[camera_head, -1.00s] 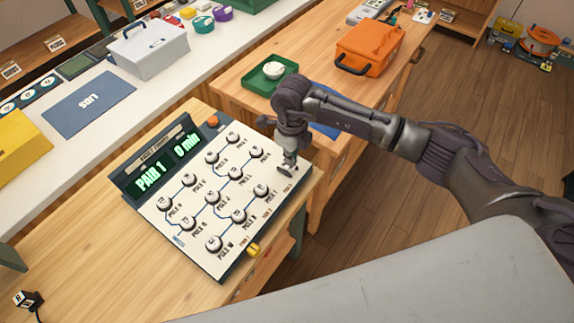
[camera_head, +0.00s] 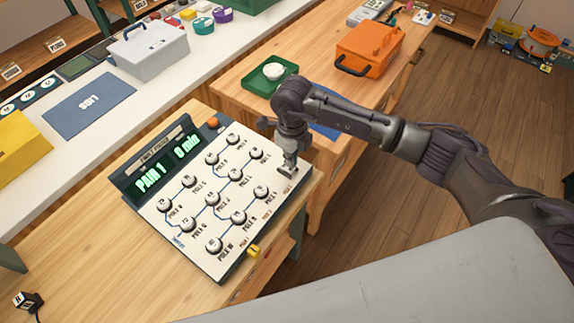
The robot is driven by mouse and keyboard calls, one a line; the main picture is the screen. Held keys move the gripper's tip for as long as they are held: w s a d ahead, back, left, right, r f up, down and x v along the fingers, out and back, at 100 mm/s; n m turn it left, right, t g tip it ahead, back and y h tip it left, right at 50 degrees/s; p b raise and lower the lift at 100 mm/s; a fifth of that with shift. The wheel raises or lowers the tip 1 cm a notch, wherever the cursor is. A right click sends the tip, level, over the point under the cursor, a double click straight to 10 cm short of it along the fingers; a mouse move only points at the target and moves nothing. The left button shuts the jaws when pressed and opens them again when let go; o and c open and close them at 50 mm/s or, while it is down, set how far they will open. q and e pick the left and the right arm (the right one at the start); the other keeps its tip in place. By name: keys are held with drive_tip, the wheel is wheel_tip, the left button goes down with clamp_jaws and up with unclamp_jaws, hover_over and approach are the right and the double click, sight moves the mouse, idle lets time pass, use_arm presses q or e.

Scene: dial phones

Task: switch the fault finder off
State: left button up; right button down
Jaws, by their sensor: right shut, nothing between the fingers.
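The fault finder (camera_head: 190,240) is a cream panel box with a dark frame on the wooden bench. Its green display (camera_head: 167,165) is lit and reads "PAIR 1" and "0 min". Several round white knobs joined by blue lines cover its face. An orange button (camera_head: 213,122) sits at its top corner, and a yellow part (camera_head: 253,251) sits on its near edge. My right gripper (camera_head: 287,172) is shut and empty, pointing down at the panel's right corner; whether it touches is unclear. The spot under its fingertips is partly hidden. My left gripper is not in view.
An orange case (camera_head: 369,48) and a green tray (camera_head: 261,86) with a white item stand on the bench behind. A grey box (camera_head: 149,50) and a blue mat (camera_head: 89,104) lie on the white counter. A small black plug (camera_head: 28,300) lies at lower left.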

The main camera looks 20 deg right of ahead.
drive_tip(key=shift+f+b, duration=1.2)
drive_tip(key=shift+f, duration=0.1)
idle(0.6)
drive_tip(key=shift+s+r, duration=0.1)
drive_tip(key=shift+r+p, duration=0.75)
drive_tip(key=shift+r, duration=0.15)
drive_tip(key=shift+r+p, duration=1.4)
drive_tip(key=shift+r, duration=1.15)
